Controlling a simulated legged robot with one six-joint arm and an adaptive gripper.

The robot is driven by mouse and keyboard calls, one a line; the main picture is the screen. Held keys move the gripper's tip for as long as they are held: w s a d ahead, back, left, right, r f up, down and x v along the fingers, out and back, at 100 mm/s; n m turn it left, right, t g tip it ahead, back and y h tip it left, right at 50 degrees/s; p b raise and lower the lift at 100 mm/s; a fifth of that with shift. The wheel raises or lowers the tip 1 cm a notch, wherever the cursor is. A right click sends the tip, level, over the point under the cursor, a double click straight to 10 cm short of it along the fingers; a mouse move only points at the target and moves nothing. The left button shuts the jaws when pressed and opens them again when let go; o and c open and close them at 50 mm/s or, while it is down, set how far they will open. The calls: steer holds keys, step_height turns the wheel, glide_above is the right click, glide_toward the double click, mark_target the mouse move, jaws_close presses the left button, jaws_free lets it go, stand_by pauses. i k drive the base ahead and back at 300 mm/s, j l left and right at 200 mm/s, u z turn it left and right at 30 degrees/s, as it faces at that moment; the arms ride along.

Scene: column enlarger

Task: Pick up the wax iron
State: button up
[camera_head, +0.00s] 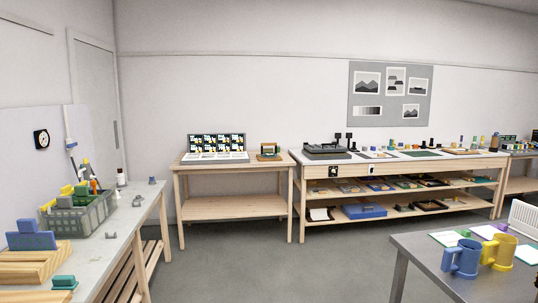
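I cannot pick out a wax iron with certainty; many tools here are too small to tell apart. A blue block-like object (32,240) sits on a wooden rack (35,262) on the left bench. A small teal object (64,282) lies in front of it at the bench's near end. My gripper is not in view.
The left bench (125,222) holds a grey crate (92,218) of bottles and tools. A wooden table (230,165) and a long shelved bench (400,162) stand along the back wall. Blue and yellow mugs (462,259) (498,252) stand on the right table (425,250). Middle floor is clear.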

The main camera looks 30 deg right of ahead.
mark_target(267, 152)
steer(key=i+l+z, duration=0.3)
steer(key=i, duration=0.35)
steer(key=i+l+z, duration=0.3)
steer(key=i, duration=0.35)
steer(key=i+z, duration=0.3)
steer(key=i, duration=3)
steer(key=i+l, duration=0.1)
steer(key=i, duration=2.5)
steer(key=j+u, duration=0.05)
steer(key=j, duration=0.1)
